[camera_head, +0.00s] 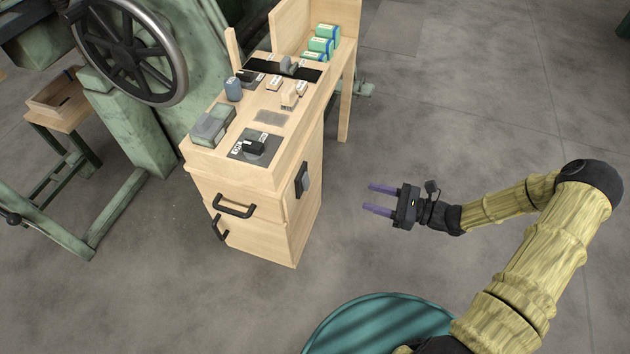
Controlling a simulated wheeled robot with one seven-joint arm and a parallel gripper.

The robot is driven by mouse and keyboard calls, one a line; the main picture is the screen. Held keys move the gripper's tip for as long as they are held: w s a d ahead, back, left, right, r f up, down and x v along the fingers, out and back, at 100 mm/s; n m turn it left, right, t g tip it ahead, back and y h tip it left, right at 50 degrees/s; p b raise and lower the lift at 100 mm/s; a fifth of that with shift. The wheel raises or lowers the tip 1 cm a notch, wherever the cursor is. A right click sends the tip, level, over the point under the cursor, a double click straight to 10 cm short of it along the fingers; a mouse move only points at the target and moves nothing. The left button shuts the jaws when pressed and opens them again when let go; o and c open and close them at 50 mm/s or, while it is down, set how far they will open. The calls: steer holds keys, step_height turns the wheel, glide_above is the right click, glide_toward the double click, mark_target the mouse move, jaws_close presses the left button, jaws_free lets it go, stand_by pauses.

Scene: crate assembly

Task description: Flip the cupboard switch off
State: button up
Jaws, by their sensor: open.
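The wooden cupboard (275,235) stands left of centre, with a drawer and a door with black handles on its front. A grey switch plate (302,180) with a dark frame is on its right side panel, near the top. A black rotary knob (255,146) on a dark plate sits on the cupboard's top. I cannot tell which setting either control is in. My gripper (374,199) is open and empty, with two purple fingers pointing left. It is to the right of the side switch plate and apart from it.
The floor between my gripper and the cupboard is clear.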

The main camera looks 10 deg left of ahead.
mark_target(307, 180)
steer(key=a+b, duration=0.1)
steer(key=a, duration=0.4)
steer(key=a+b, duration=0.2)
steer(key=a, duration=0.3)
steer(key=w+a+b, duration=0.1)
steer(key=a+b, duration=0.1)
steer(key=a, duration=0.4)
steer(key=shift+a+f, duration=0.1)
steer(key=shift+f, duration=0.05)
steer(key=shift+w+a+b, duration=0.1)
steer(key=shift+a+b, duration=0.2)
steer(key=c, duration=1)
steer(key=shift+d+f+y+p, duration=0.1)
steer(key=shift+f+y+p, duration=0.1)
steer(key=shift+y+p, duration=0.45)
steer(key=shift+d+f+y+p, duration=0.15)
steer(key=shift+y+p, duration=0.1)
steer(key=shift+y, duration=0.8)
steer(key=shift+a, duration=0.1)
